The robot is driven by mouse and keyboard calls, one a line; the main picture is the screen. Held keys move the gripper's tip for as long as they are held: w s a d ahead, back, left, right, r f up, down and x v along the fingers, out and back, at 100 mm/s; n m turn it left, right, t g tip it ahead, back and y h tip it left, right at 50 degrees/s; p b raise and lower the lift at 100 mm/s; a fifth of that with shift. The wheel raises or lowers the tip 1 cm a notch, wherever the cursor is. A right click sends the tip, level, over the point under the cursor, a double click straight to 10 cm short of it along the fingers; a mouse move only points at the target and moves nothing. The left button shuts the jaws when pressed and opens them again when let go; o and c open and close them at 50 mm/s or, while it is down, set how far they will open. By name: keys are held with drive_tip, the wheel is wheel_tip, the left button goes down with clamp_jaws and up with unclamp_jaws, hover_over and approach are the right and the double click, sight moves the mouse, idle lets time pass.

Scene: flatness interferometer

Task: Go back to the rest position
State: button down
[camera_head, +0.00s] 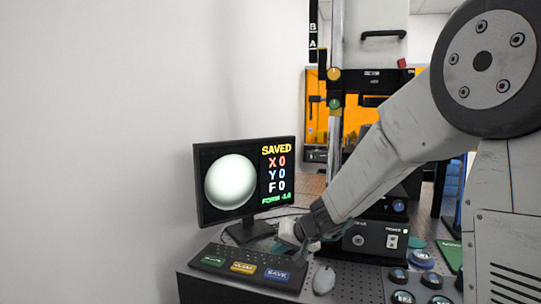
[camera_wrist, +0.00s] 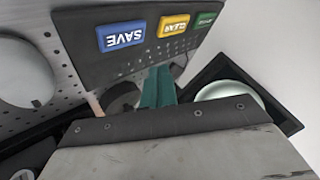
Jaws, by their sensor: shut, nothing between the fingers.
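My gripper (camera_head: 306,243) is low over the back right of the keypad, between the monitor and the base of the instrument. In the wrist view its teal fingers (camera_wrist: 158,88) are shut together with nothing between them. The keypad (camera_head: 237,258) has a green key, a yellow key and a blue SAVE key (camera_head: 277,275); the SAVE key also shows in the wrist view (camera_wrist: 122,36), apart from the fingers. The monitor (camera_head: 246,183) reads SAVED, X 0, Y 0, F 0 and FORM -1.0, beside a pale round disc. My arm hides part of the instrument.
A pale mouse (camera_head: 323,279) lies right of the keypad. The instrument's base box (camera_head: 372,239) and its tall column (camera_head: 334,130) stand close behind my gripper. Several dark round pieces sit on the perforated plate at right. The white wall is at left.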

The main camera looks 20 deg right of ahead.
drive_tip(key=s+a+r+n+g+y, duration=0.1)
drive_tip(key=s+a+g, duration=0.15)
drive_tip(key=s, duration=0.65)
drive_tip(key=s+a+r+g, duration=0.15)
drive_tip(key=s+g, duration=0.25)
drive_tip(key=s, duration=0.5)
drive_tip(key=s+d+r+n+h, duration=0.1)
drive_tip(key=s+d+r+h, duration=0.1)
drive_tip(key=s, duration=0.7)
drive_tip(key=s+d+r+n+h, duration=0.1)
drive_tip(key=s+d+r+h, duration=0.1)
drive_tip(key=s, duration=0.8)
drive_tip(key=shift+d+r+h, duration=0.3)
drive_tip(key=shift+d+h, duration=0.5)
drive_tip(key=shift+d, duration=0.55)
